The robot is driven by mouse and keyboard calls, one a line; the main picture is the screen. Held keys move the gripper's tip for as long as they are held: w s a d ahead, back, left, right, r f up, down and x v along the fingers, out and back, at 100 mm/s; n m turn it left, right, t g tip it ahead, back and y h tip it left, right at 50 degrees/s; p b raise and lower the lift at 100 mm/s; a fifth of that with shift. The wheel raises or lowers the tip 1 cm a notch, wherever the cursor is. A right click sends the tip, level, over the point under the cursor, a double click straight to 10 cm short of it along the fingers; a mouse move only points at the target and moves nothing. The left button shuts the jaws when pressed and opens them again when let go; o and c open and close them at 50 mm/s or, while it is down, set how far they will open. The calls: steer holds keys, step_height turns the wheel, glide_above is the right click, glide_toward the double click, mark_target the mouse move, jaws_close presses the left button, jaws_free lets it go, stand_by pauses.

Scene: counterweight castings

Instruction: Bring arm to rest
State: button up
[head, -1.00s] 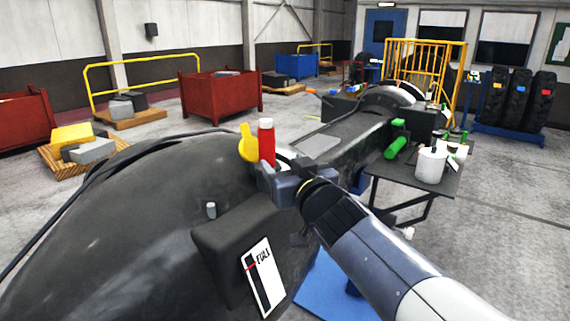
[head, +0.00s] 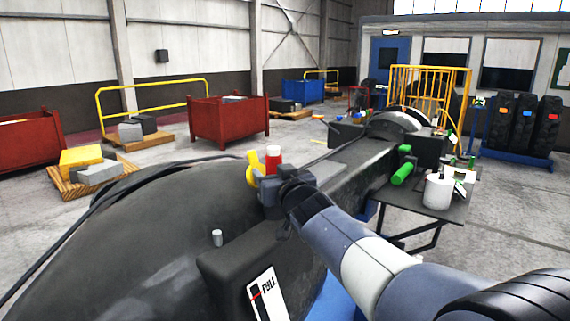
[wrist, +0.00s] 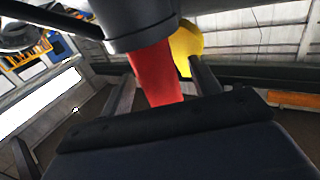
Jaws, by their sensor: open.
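My gripper (head: 272,190) is at the far end of my arm, over the dark casting. Its two fingers show apart in the wrist view (wrist: 162,68). A red cylinder with a white top (head: 273,158) stands just behind the gripper in the head view, its lower part hidden. In the wrist view a red piece (wrist: 155,75) shows between the fingers, below a dark cylinder (wrist: 135,20); I cannot tell whether a finger touches it. A yellow rounded piece (head: 253,166) is beside the red one and also shows in the wrist view (wrist: 187,48).
A large dark casting (head: 130,240) fills the lower left, with a box bearing a FULL label (head: 265,296). A side table (head: 425,205) holds a white pot (head: 438,190). A red crate (head: 228,122) stands behind. Open floor lies at right.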

steer(key=shift+s+r, duration=0.1)
steer(key=shift+r, duration=0.2)
steer(key=shift+d, duration=0.1)
